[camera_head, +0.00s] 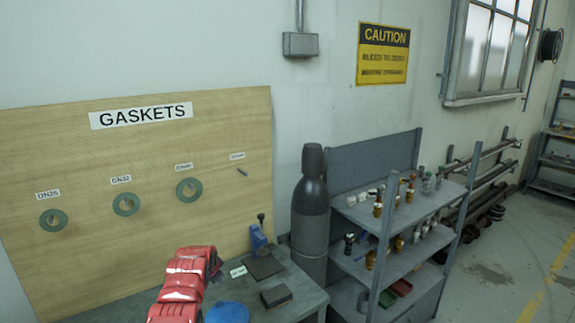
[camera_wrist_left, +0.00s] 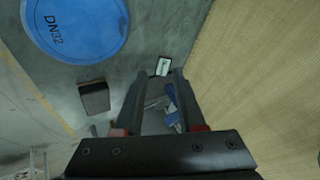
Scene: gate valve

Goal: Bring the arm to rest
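My left arm, red, reaches up from the bottom of the head view in front of the gasket board. My left gripper shows in the left wrist view (camera_wrist_left: 160,75). Its two dark fingers are apart with nothing held between them, above the workbench and beside the board. In the head view the gripper is mostly hidden by the arm. My right gripper and arm are not in view.
The board (camera_head: 100,230) carries several pegs, three with green rings. On the bench (camera_wrist_left: 150,30) are a blue DN32 disc (camera_wrist_left: 75,25), a dark block (camera_wrist_left: 95,97) and a blue vise (camera_head: 259,242). A dark cylinder (camera_head: 310,215) and a shelf rack (camera_head: 400,265) stand right.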

